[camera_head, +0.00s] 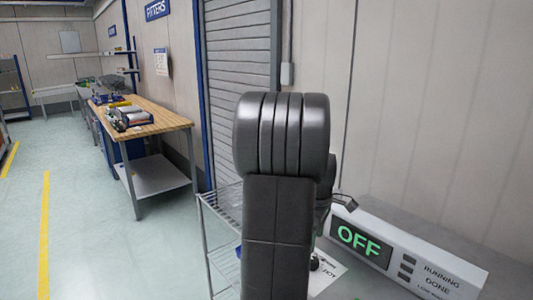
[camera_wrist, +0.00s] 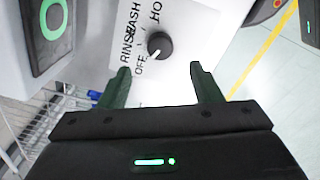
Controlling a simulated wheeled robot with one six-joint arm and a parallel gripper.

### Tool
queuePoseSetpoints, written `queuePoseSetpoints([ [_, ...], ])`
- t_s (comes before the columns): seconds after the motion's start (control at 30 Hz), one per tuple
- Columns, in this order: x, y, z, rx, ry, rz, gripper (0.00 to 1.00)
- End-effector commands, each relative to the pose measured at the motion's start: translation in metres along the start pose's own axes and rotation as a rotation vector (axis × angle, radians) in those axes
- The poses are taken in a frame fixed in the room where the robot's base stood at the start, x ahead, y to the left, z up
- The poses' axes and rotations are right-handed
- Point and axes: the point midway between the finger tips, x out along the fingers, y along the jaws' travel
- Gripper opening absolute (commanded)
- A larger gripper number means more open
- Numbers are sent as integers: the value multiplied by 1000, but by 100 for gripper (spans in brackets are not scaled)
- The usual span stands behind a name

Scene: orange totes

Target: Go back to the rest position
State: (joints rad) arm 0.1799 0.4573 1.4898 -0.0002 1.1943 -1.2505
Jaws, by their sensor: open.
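My gripper (camera_wrist: 160,70) is open in the wrist view, with its two dark green fingers apart and nothing between them. A black knob (camera_wrist: 159,45) shows just beyond the fingertips, on a white plate (camera_wrist: 190,28) lettered OFF, RINSE, WASH and a cut-off "HO". Its white mark points down-left, towards OFF. The fingers do not appear to touch the knob, though the depth gap is hard to judge. In the head view my black arm rises in the middle and hides most of my gripper. The knob (camera_head: 314,263) shows small beside it.
A white control box (camera_head: 440,268) with a green OFF display (camera_head: 360,243) stands right of my arm. A wire rack (camera_head: 222,205) is to its left. A wooden workbench (camera_head: 160,118) with tools stands further left. The floor at left is clear, with yellow lines.

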Motion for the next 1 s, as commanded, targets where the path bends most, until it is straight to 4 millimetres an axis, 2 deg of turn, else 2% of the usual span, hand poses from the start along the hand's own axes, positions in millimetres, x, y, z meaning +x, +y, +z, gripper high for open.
queuePoseSetpoints([
  [0.03,12,-1,0,0,-2,-6,58],
  [0.2,43,-1,0,0,-1,-4,58],
  [0.43,73,0,0,1,-1,-2,58],
  [0.53,77,0,0,4,0,-1,58],
  [1.0,74,0,0,15,0,1,58],
])
